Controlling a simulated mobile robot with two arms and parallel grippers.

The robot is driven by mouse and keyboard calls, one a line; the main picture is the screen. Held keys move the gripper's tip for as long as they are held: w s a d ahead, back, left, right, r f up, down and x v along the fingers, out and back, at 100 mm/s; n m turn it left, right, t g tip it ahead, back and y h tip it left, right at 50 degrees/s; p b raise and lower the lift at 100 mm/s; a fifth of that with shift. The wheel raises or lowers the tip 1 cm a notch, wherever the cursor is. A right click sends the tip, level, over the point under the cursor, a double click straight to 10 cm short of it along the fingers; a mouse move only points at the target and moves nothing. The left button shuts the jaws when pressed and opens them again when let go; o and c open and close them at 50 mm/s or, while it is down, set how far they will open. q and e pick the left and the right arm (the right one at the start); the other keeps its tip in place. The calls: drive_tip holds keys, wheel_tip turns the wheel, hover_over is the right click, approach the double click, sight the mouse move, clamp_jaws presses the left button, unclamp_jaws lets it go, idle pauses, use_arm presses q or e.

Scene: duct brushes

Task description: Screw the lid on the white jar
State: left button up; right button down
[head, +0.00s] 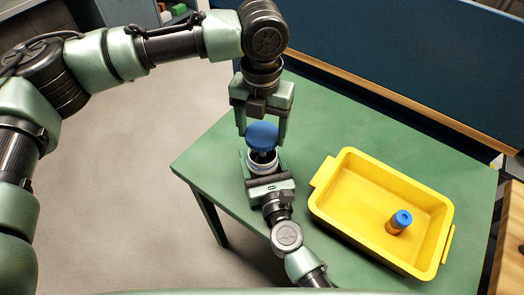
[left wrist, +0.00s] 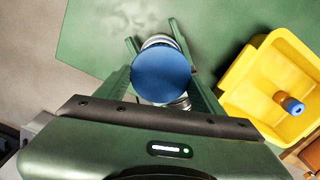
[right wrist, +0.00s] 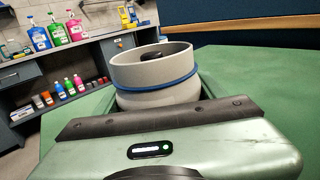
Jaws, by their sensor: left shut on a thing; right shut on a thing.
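A round blue lid (head: 262,134) is held between the fingers of my left gripper (head: 262,128), which points down. The lid also shows in the left wrist view (left wrist: 161,77), where it covers much of the jar. The white jar (head: 262,166) stands just below the lid and is gripped by my right gripper (head: 262,161). In the right wrist view the jar (right wrist: 155,72) is upright and open, with a blue band around it and something dark inside its mouth. The lid is not in that view, and a gap shows between lid and jar in the head view.
A yellow tray (head: 330,199) sits on the green table (head: 215,155) to the right of the jar. In it stands an orange jar with a blue cap (head: 398,222). A blue partition (head: 400,60) runs behind the table. Shelves with bottles (right wrist: 55,32) are in the background.

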sight(261, 153)
use_arm(q)
drive_tip(key=shift+f, duration=1.8)
drive_tip(key=shift+f, duration=0.9)
drive_tip(key=shift+f, duration=0.55)
drive_tip(key=m, duration=0.5)
drive_tip(key=shift+a, duration=0.1)
drive_tip(key=m, duration=0.4)
drive_tip(key=shift+w+m, duration=0.15)
drive_tip(key=shift+m, duration=0.25)
